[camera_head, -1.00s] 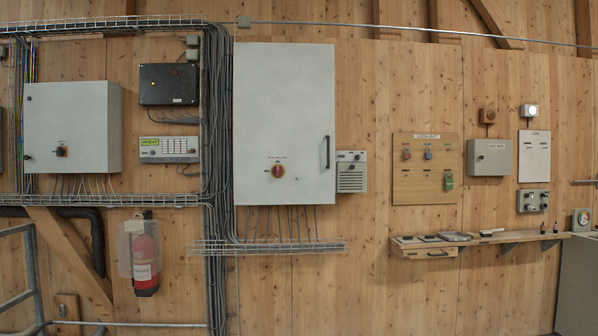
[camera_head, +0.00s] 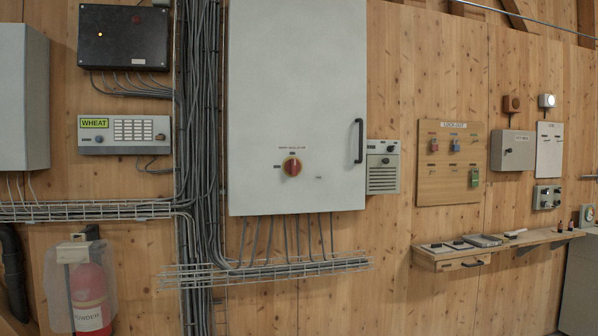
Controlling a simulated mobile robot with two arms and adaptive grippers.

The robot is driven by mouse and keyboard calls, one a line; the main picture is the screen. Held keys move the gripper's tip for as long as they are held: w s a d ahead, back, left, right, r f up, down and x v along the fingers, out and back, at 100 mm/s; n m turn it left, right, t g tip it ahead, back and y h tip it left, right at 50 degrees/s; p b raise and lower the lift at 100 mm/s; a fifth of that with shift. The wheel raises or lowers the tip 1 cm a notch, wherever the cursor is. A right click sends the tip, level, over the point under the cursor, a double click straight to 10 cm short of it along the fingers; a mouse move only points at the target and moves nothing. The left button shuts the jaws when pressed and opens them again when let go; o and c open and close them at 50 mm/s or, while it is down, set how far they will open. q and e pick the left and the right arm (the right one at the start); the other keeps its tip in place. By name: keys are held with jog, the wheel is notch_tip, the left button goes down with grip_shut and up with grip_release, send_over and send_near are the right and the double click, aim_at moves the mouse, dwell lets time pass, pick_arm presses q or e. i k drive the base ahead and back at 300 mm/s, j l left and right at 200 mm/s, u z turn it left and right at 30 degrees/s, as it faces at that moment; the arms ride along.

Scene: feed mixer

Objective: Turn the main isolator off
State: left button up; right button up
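The knob's exact pointing direction is too small to tell. A dark vertical door handle (camera_head: 359,141) is at the cabinet's right edge. Neither of my grippers is in view.
A wire cable tray (camera_head: 300,268) juts out under the cabinet, with cables rising into it. A lock-out board (camera_head: 449,190) and a wooden shelf (camera_head: 520,250) are to the right. A fire extinguisher (camera_head: 90,295) hangs at the lower left.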

aim_at(293, 166)
jog(key=i+l+u, duration=0.35)
jog(key=i+l, duration=0.35)
jog(key=i, duration=0.1)
